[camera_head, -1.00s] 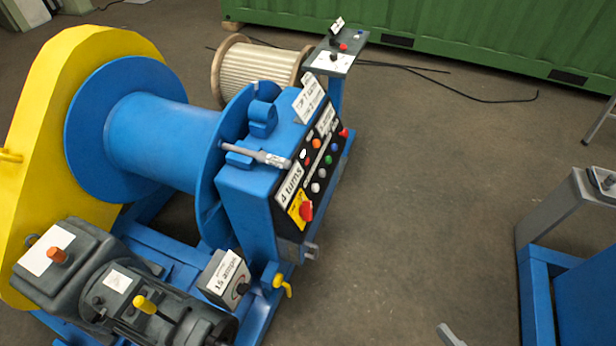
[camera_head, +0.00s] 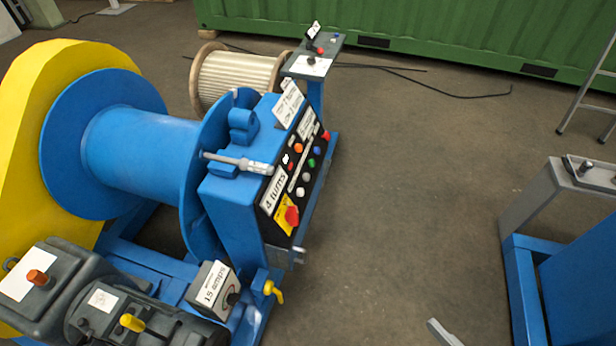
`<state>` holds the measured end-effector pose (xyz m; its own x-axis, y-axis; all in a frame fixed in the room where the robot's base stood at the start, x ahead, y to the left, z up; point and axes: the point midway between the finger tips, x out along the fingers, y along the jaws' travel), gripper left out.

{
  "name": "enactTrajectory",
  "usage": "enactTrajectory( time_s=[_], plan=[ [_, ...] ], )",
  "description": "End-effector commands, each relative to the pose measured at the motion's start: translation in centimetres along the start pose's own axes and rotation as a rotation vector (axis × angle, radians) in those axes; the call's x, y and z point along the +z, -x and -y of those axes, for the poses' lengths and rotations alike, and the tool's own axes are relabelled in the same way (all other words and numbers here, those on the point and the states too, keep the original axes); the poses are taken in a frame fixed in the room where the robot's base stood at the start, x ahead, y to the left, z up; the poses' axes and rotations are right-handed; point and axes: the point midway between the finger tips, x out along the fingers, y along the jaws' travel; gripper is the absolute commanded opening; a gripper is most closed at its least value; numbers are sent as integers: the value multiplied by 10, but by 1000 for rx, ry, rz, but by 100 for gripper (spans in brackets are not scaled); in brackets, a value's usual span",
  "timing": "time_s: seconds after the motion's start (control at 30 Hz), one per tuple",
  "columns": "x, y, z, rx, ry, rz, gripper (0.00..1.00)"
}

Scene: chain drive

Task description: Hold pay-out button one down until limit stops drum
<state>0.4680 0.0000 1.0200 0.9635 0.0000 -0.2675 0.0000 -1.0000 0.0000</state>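The winch has a large blue drum (camera_head: 140,152) with wide flanges. Its visible barrel looks bare. A black control panel (camera_head: 283,188) on the blue housing (camera_head: 232,205) faces right and carries several coloured buttons, including orange (camera_head: 298,148), green (camera_head: 311,163), blue (camera_head: 317,150) and white (camera_head: 306,177). The button labels are too small to read, so I cannot tell which is pay-out button one. A red mushroom button (camera_head: 291,215) sits on a yellow plate below a "4 turns" label (camera_head: 274,190). A rod-shaped switch (camera_head: 238,162) lies across the housing top towards the drum flange. My gripper is not in view.
A "15 amps" box (camera_head: 212,287) and yellow-handled valve (camera_head: 272,290) sit low at the winch's front. A rope reel (camera_head: 240,78) and grey pedestal (camera_head: 313,66) stand behind. A blue-and-grey stand (camera_head: 540,210) is at right. Open floor (camera_head: 410,190) lies between.

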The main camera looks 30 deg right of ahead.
Motion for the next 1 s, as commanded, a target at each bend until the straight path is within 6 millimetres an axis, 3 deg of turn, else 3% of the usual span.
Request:
enactTrajectory(
  time_s=[0.13, 0.53, 1.0],
  plan=[
    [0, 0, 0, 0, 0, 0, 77],
    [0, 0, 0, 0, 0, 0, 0],
    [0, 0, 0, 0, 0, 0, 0]
  ],
)
